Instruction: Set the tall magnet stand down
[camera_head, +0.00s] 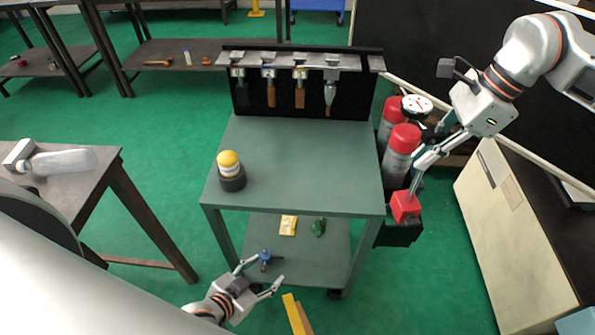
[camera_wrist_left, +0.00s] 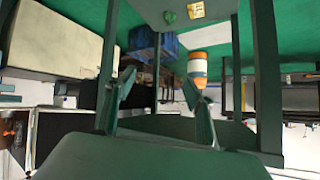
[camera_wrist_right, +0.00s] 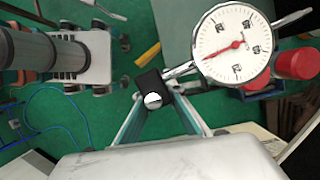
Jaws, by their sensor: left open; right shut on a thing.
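The tall magnet stand has a red block base (camera_head: 405,206), a thin grey rod and a round white dial (camera_head: 417,104). In the right wrist view the dial (camera_wrist_right: 232,46) and a black clamp (camera_wrist_right: 150,88) are close in front of the fingers; I cannot make out the base there. My left gripper (camera_head: 262,277) is open and empty, low at the cart's front edge; its spread fingers also show in the left wrist view (camera_wrist_left: 160,90).
Red-capped spray cans (camera_head: 402,150) stand in a dark side bin (camera_head: 400,233), just behind the stand. A yellow-topped cylinder (camera_head: 230,170) sits on the cart's left; the rest of its top is clear. Tools hang on a rear rack (camera_head: 300,62). A cream cabinet (camera_head: 510,230) stands right.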

